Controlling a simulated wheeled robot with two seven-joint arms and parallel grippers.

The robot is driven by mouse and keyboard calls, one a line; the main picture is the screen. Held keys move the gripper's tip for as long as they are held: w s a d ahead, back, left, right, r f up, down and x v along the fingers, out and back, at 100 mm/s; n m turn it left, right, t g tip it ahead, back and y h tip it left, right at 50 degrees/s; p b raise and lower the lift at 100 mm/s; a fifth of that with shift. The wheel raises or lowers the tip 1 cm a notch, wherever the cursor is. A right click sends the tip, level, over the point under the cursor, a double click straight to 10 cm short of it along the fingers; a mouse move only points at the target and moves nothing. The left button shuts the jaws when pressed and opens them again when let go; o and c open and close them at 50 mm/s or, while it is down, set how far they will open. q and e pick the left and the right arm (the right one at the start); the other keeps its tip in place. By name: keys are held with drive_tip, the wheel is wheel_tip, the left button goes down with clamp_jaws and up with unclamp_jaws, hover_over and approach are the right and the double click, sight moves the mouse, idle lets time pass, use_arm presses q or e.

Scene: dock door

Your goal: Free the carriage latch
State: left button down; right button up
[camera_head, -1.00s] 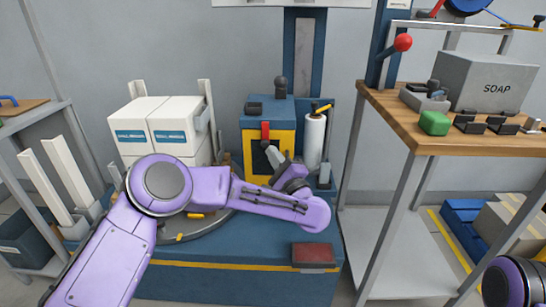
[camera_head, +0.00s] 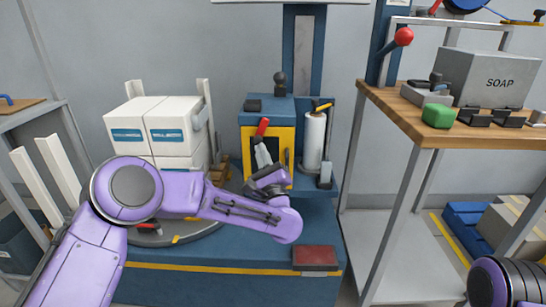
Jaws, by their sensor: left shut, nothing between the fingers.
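The blue wrapping machine's carriage (camera_head: 247,139) has a yellow frame around a dark panel. A red-handled lever (camera_head: 263,127), apparently the carriage latch, stands at its front and leans slightly right at the top. My left gripper (camera_head: 261,152) is shut and empty, in front of the dark panel and just below the red handle. Whether its tips touch the lever I cannot tell. The lever's lower part is hidden behind the gripper. My right gripper is out of view.
A white film roll (camera_head: 314,142) stands right of the carriage. White boxes (camera_head: 158,127) are stacked on the turntable (camera_head: 194,231) at left, partly behind my left arm. A dark red block (camera_head: 314,257) is at the base's front. A wooden bench (camera_head: 425,127) stands at right.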

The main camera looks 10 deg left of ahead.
use_arm(q)
drive_tip(key=s+a+r+m+t+h+p, duration=0.1)
drive_tip(key=a+r+m+t+h+p, duration=0.15)
drive_tip(key=m+h, duration=0.5)
drive_tip(key=a+r+m+t+h+p, duration=0.1)
drive_tip(key=a+m+t+h, duration=0.3)
drive_tip(key=m, duration=0.7)
drive_tip(key=s+d+f+g+b, duration=0.1)
drive_tip(key=s+f+b, duration=0.3)
drive_tip(key=s+f, duration=0.5)
drive_tip(key=shift+s+f+g+h+b, duration=0.25)
drive_tip(key=shift+f+g+h+b, duration=0.1)
drive_tip(key=shift+g, duration=0.4)
